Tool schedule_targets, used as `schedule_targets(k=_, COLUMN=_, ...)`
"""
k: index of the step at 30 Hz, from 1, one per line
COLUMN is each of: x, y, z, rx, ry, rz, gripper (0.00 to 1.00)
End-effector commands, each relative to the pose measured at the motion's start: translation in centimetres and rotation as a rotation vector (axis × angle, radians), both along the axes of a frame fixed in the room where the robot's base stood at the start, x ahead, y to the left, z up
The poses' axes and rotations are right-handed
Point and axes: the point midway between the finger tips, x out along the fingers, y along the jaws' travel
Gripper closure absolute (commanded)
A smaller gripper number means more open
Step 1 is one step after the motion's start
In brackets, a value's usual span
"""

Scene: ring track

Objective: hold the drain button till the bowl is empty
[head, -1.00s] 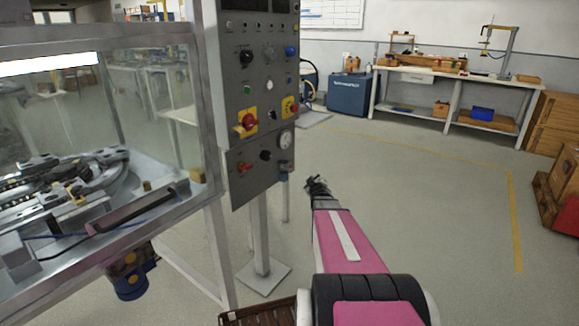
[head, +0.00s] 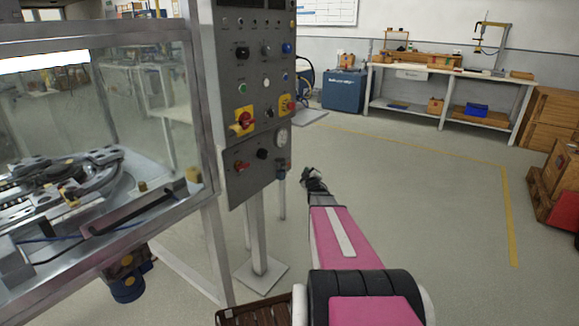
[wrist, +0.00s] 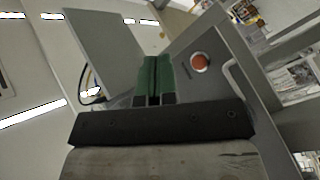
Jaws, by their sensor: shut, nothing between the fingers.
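My gripper (head: 312,180) is at the right of the grey control panel (head: 232,140) in the head view, apart from the panel in the picture. In the wrist view its green fingers (wrist: 154,78) are together with nothing held. There, a round orange-red button (wrist: 199,62) sits on a grey plate just right of the fingers, with a gap between them. A small label beside it is too blurred to read, so I cannot tell if it is the drain button. A grey curved metal track (head: 112,170) lies inside the glass enclosure; I cannot make out the bowl.
The panel also carries a blue button (head: 286,48), a green button (head: 242,88) and a red knob on yellow (head: 243,120). The glass enclosure's frame (head: 203,150) stands at left. A brown slatted crate (head: 255,314) is low in front. Floor to the right is open.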

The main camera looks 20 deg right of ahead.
Motion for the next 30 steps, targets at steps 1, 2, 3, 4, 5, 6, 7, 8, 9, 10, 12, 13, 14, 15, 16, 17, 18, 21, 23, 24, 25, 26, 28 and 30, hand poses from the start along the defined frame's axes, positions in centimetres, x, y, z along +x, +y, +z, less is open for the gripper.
schedule_targets(k=1, x=0.7, y=0.4, z=-0.1, rx=0.002, ry=-0.001, rz=0.001, gripper=1.0)
schedule_targets(k=2, x=1.0, y=0.6, z=-0.1, rx=0.002, ry=0.0, rz=0.0, gripper=1.0)
schedule_targets(k=3, x=1.4, y=1.0, z=-0.1, rx=0.001, ry=0.001, rz=0.001, gripper=1.0)
schedule_targets(k=4, x=1.8, y=1.2, z=-0.1, rx=0.001, ry=0.001, rz=0.001, gripper=1.0)
schedule_targets(k=5, x=2.1, y=1.5, z=-0.1, rx=0.002, ry=0.0, rz=0.001, gripper=1.0)
schedule_targets(k=6, x=2.5, y=1.8, z=-0.1, rx=0.001, ry=0.001, rz=0.001, gripper=1.0)
schedule_targets(k=7, x=2.8, y=2.0, z=-0.1, rx=0.001, ry=0.001, rz=0.001, gripper=1.0)
schedule_targets(k=8, x=3.0, y=2.2, z=-0.1, rx=0.001, ry=0.001, rz=0.001, gripper=1.0)
schedule_targets(k=9, x=3.4, y=2.5, z=-0.1, rx=0.002, ry=0.0, rz=0.0, gripper=1.0)
schedule_targets(k=10, x=3.6, y=2.7, z=-0.1, rx=0.001, ry=0.0, rz=0.0, gripper=1.0)
schedule_targets(k=12, x=4.1, y=3.1, z=0.0, rx=0.001, ry=0.0, rz=0.0, gripper=1.0)
schedule_targets(k=13, x=4.3, y=3.3, z=0.0, rx=0.001, ry=0.0, rz=0.0, gripper=1.0)
schedule_targets(k=14, x=4.5, y=3.4, z=0.0, rx=0.001, ry=0.0, rz=0.0, gripper=1.0)
schedule_targets(k=15, x=4.7, y=3.6, z=0.0, rx=0.001, ry=0.0, rz=0.0, gripper=1.0)
schedule_targets(k=16, x=4.8, y=3.6, z=0.0, rx=0.001, ry=0.0, rz=0.0, gripper=1.0)
schedule_targets(k=17, x=4.9, y=3.7, z=0.0, rx=0.001, ry=0.001, rz=-0.001, gripper=1.0)
schedule_targets(k=18, x=5.0, y=3.8, z=0.0, rx=0.001, ry=0.001, rz=-0.001, gripper=1.0)
schedule_targets(k=21, x=5.1, y=3.9, z=0.0, rx=0.001, ry=0.001, rz=-0.001, gripper=1.0)
schedule_targets(k=23, x=5.2, y=4.0, z=0.0, rx=0.001, ry=0.001, rz=-0.001, gripper=1.0)
schedule_targets(k=24, x=5.2, y=4.0, z=0.0, rx=0.001, ry=0.001, rz=-0.001, gripper=1.0)
schedule_targets(k=25, x=5.2, y=4.0, z=0.0, rx=0.001, ry=0.001, rz=-0.001, gripper=1.0)
schedule_targets(k=26, x=5.1, y=4.0, z=0.0, rx=0.001, ry=0.001, rz=-0.001, gripper=1.0)
schedule_targets(k=28, x=5.1, y=4.0, z=0.0, rx=0.001, ry=0.001, rz=-0.001, gripper=1.0)
schedule_targets(k=30, x=5.1, y=4.0, z=0.0, rx=0.001, ry=0.001, rz=-0.001, gripper=1.0)
